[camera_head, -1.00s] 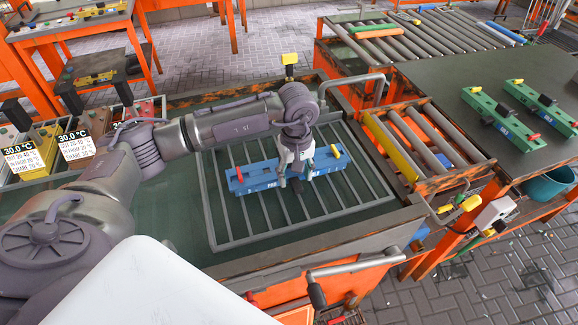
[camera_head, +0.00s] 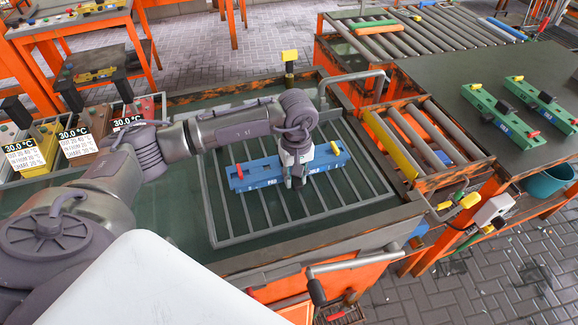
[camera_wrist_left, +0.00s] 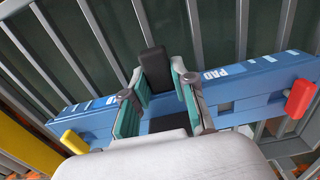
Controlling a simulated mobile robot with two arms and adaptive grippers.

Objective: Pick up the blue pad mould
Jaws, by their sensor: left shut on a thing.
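The blue pad mould (camera_head: 262,174) lies along the grey grate (camera_head: 222,222) in the middle of the head view, with a red knob at its left end and a yellow knob at its right. My left gripper (camera_head: 297,180) is over its middle, pointing down. In the left wrist view the mould (camera_wrist_left: 245,80) runs across the frame, and my left gripper (camera_wrist_left: 158,100) has its teal-padded fingers on both sides of the black middle handle (camera_wrist_left: 155,72), shut on it. Grate bars show just under the mould; I cannot tell if it touches them. My right gripper is not in view.
Two green moulds (camera_head: 505,118) lie on the dark table (camera_head: 440,85) at right. A small roller rack (camera_head: 425,140) stands beside the grate's station. A roller conveyor (camera_head: 420,35) is at the back. Bins with temperature labels (camera_head: 75,140) stand at left.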

